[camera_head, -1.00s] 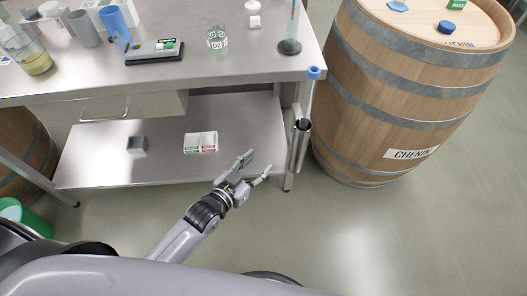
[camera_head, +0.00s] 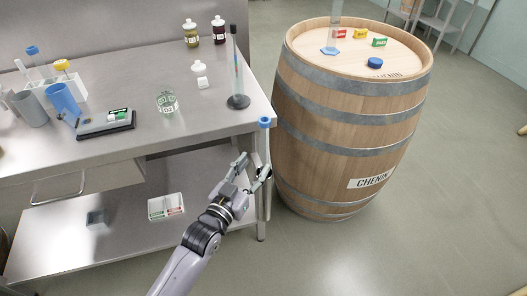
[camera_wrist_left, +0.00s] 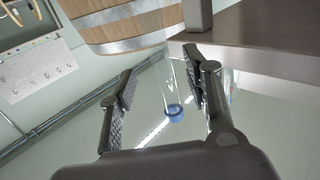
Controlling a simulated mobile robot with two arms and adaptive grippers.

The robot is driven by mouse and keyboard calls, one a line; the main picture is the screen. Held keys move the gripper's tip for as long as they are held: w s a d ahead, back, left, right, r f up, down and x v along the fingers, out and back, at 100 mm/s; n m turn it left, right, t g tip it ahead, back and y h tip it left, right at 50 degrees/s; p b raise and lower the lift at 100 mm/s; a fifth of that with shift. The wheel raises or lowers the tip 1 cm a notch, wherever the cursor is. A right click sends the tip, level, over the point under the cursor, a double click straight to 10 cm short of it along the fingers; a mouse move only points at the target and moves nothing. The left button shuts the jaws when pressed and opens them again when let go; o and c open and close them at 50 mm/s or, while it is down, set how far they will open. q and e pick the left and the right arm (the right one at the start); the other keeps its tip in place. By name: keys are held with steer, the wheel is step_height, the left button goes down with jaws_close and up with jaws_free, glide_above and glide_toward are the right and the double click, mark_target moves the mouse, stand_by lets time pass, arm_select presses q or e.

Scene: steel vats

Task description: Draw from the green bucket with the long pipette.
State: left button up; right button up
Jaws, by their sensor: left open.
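The long pipette (camera_head: 264,142), a clear thin tube with a blue top, stands upright at the right front corner of the steel table in the head view. The green bucket is not in view now. My right gripper is not in view.
The steel table (camera_head: 190,122) holds beakers, a glass (camera_head: 166,101), bottles and a stand (camera_head: 238,101). Its lower shelf (camera_head: 120,240) carries a small box. A wooden barrel (camera_head: 345,125) stands close on the right. Floor at the right front is clear.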

mark_target(262, 154)
arm_select(q)
steer(key=x, duration=0.7)
steer(key=shift+c, duration=0.2)
jaws_close()
steer(key=shift+r, duration=0.15)
stand_by(0.3)
step_height(262, 154, up, 28)
steer(key=p, duration=2.6)
stand_by(0.4)
